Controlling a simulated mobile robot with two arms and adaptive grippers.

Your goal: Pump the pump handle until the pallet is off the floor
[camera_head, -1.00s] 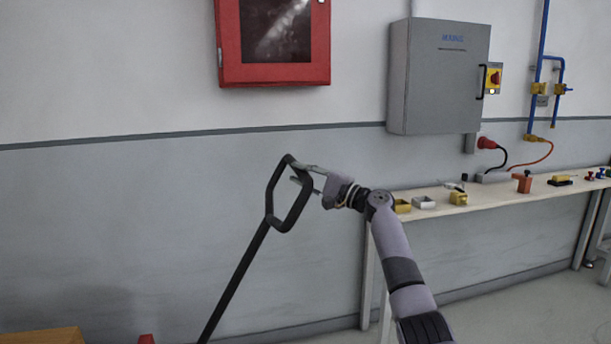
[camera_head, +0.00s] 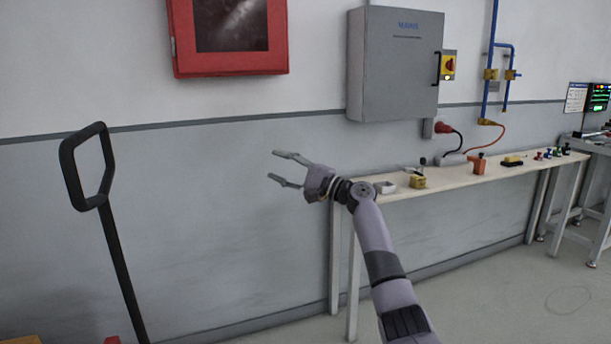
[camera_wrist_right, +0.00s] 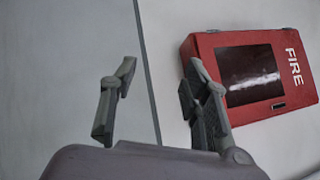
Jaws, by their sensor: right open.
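The black pump handle (camera_head: 122,262) stands at the left of the head view, a long bar with a looped grip (camera_head: 82,168) at its top. It leans slightly, with its top to the left. My right gripper (camera_head: 278,170) is open and empty, well to the right of the grip and apart from it. In the right wrist view the open fingers (camera_wrist_right: 160,100) have nothing between them, and the handle does not show there. An orange-yellow edge (camera_head: 20,340) shows at the bottom left; I cannot tell whether it is the pallet's load. The pallet itself is not visible. My left gripper is not in view.
A narrow bench (camera_head: 450,178) with small parts stands along the wall at the right. A grey cabinet (camera_head: 395,65) and a red fire box (camera_head: 230,35) hang on the wall; the box also shows in the wrist view (camera_wrist_right: 285,107). Open floor lies at the lower right.

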